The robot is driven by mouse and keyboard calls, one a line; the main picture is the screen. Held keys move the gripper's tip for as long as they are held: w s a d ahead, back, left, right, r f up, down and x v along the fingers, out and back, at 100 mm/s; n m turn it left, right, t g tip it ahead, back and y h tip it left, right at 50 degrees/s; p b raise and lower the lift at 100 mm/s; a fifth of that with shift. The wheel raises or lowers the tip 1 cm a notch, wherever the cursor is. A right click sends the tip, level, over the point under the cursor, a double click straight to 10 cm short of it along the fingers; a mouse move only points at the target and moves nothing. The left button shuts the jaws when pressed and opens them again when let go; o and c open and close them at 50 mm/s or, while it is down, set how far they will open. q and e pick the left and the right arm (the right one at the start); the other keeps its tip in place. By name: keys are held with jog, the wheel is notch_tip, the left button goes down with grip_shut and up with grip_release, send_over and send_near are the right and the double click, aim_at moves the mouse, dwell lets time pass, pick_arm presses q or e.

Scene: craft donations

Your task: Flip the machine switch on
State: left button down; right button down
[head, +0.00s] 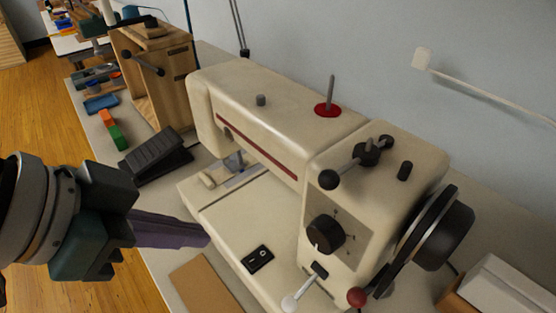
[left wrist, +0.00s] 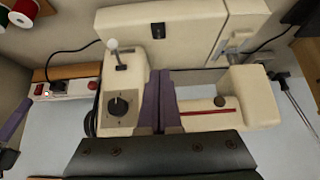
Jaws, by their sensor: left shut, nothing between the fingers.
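A cream sewing machine (head: 270,110) stands on the table, and it also shows in the left wrist view (left wrist: 215,100). Its black rocker switch (head: 257,259) lies on the machine's flat base near the front; it also shows in the left wrist view (left wrist: 158,31). I cannot tell the rocker's position for sure. My left gripper (head: 208,238) is shut and empty, with purple fingers pointing right towards the switch, apart from it in the picture. In the left wrist view the fingers (left wrist: 161,130) are together in front of the machine. My right gripper is not in view.
A black foot pedal (head: 155,155) and a wooden frame (head: 153,70) stand beyond the machine. A brown board (head: 205,288) lies at the table's front. Thread spools (left wrist: 22,10) show in the left wrist view.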

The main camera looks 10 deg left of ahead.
pick_arm(q)
jog(key=shift+s, duration=0.1)
jog(key=b, duration=0.3)
send_over(252, 260)
jog(key=f, duration=0.5)
jog(key=s+f, duration=0.1)
jog(key=f, duration=0.2)
jog(key=shift+a+f, duration=0.2)
jog(key=shift+a, duration=0.1)
jog(key=shift+s+a+f, duration=0.1)
jog(key=shift+f, duration=0.5)
jog(key=shift+s+a+f, duration=0.1)
jog(key=shift+f, duration=0.5)
jog(key=shift+f+b, duration=0.3)
jog(key=shift+f, duration=0.2)
jog(key=shift+s+a+f, duration=0.15)
jog(key=shift+f, duration=0.25)
jog(key=shift+r, duration=0.1)
